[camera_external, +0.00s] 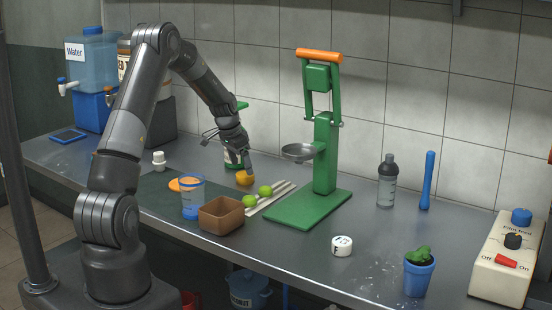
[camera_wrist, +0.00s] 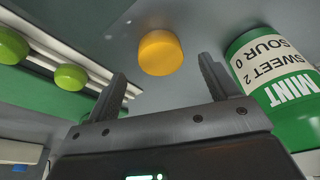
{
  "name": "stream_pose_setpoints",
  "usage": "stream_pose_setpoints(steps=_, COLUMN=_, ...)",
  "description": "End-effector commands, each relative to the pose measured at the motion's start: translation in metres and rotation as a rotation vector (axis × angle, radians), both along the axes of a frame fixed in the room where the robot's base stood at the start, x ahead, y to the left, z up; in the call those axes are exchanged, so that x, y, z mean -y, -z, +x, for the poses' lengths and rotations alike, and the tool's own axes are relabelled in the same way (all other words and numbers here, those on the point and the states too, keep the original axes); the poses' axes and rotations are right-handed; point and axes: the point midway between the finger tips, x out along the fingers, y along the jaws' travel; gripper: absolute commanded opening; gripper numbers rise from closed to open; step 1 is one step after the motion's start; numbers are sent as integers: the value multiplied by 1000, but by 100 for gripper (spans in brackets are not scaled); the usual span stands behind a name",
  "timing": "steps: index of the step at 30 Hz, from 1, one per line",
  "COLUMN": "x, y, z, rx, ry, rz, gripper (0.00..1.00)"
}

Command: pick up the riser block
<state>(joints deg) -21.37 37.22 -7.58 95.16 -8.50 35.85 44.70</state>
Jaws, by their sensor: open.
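My gripper (camera_external: 240,160) points down near the back of the counter, left of the green press. In the wrist view my gripper (camera_wrist: 163,76) is open, with nothing between its fingers. A short, round yellow block (camera_wrist: 160,53) lies ahead of the fingertips, between their lines and apart from them. The yellow block (camera_external: 244,178) also shows in the external view, just below my gripper. No label shows which of these is the riser block.
A green MINT container (camera_wrist: 275,80) stands close to the right finger in the wrist view. Two limes (camera_external: 257,196) lie by pale strips left of the green press (camera_external: 322,170). A blue-marked cup (camera_external: 192,198) stands left of the brown block. The counter right of the press has free room.

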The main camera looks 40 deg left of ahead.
Motion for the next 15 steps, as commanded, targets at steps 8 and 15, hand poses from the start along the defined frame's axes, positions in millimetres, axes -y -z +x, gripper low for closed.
stream_pose_setpoints(steps=8, x=4, y=35, z=11, rx=-2, ry=-1, rz=0, gripper=80)
stream_pose_setpoints(steps=15, x=4, y=35, z=11, rx=-1, ry=-1, rz=-1, gripper=76)
